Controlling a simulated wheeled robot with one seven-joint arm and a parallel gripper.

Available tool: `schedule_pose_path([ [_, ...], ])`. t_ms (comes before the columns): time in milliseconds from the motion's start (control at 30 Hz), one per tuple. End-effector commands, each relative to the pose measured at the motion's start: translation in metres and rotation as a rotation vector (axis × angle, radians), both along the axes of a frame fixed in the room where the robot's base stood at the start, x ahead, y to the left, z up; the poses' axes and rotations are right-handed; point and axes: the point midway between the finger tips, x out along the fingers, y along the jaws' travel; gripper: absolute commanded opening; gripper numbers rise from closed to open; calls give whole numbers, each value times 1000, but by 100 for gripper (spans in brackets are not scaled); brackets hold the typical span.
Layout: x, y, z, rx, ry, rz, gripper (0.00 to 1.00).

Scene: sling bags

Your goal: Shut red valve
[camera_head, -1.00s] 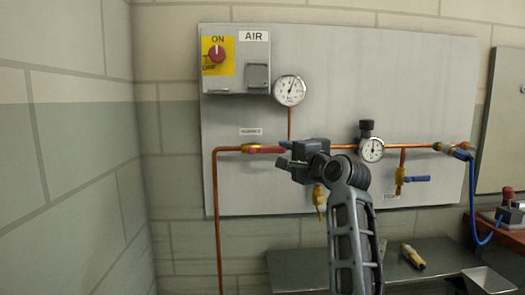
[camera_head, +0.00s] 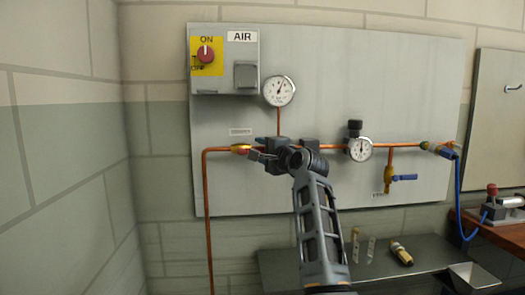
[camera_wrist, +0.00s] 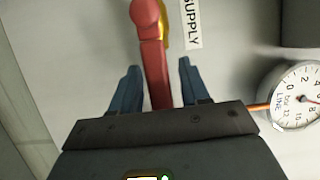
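The red valve sits on the copper pipe at the left of the grey panel. In the head view its red handle (camera_head: 243,152) lies along the pipe beside its brass body, and my gripper hides most of it. In the wrist view the red handle (camera_wrist: 152,60) runs between the two blue fingers of my gripper (camera_wrist: 158,76), with a gap on each side. The fingers are open and do not appear to touch it. The label SUPPLY (camera_wrist: 191,22) is beside the valve. My gripper also shows at the valve in the head view (camera_head: 257,150).
A pressure gauge (camera_head: 279,91) is above my gripper and another gauge (camera_head: 359,149) is to its right. A blue-handled valve (camera_head: 402,178) is further right. A red ON/OFF knob (camera_head: 206,55) is at the upper left. A grey shelf (camera_head: 330,272) lies below the panel.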

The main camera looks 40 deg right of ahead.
Motion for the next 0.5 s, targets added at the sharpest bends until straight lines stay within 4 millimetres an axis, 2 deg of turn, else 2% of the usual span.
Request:
schedule_pose_path([
  [67, 0, 0, 0, 0, 0, 0, 37],
  [433, 0, 0, 0, 0, 0, 0, 2],
  [500, 0, 0, 0, 0, 1, 0, 0],
])
